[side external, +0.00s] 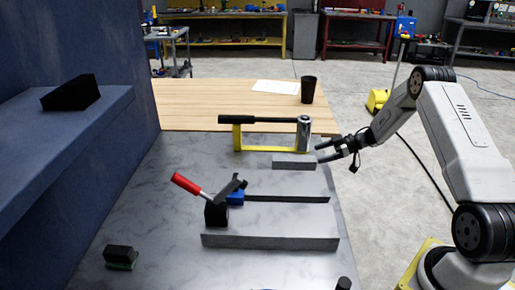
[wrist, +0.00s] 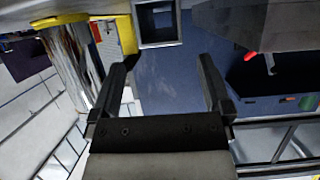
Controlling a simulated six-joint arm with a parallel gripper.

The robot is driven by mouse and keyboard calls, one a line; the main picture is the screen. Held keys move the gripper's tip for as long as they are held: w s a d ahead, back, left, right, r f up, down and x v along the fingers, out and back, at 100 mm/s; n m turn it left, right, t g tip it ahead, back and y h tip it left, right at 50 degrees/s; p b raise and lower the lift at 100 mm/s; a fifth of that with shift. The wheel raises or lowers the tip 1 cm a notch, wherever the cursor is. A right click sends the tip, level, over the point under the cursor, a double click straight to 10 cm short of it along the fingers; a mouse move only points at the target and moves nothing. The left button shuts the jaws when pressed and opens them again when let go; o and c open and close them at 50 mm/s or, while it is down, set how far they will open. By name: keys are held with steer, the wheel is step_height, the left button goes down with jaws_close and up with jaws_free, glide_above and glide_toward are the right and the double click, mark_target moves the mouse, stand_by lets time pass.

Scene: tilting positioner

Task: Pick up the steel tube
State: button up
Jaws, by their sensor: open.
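The steel tube (side external: 294,162) looks like a short grey square block, lying on the grey marbled table just in front of a yellow frame. In the wrist view a square, hollow tube end (wrist: 159,44) shows at the top, beyond my fingertips and a little left of the middle between them. My gripper (side external: 319,151) is open and empty, just right of the tube's right end and slightly above it. Both dark fingers (wrist: 168,60) show apart in the wrist view, with nothing between them. I cannot tell the exact gap to the tube.
The yellow frame (side external: 236,138) with a black handle and shiny cylinder (side external: 303,133) stands close behind the tube. A red-handled clamp (side external: 186,184) and a long grey bar (side external: 270,242) are nearer the camera. A black cup (side external: 308,90) stands on the wooden table behind.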

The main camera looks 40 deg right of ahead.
mark_target(307, 158)
steer(key=shift+f+x, duration=0.2)
steer(key=shift+x, duration=2.45)
steer(key=shift+s, duration=0.15)
jaws_close()
steer(key=shift+r, duration=0.1)
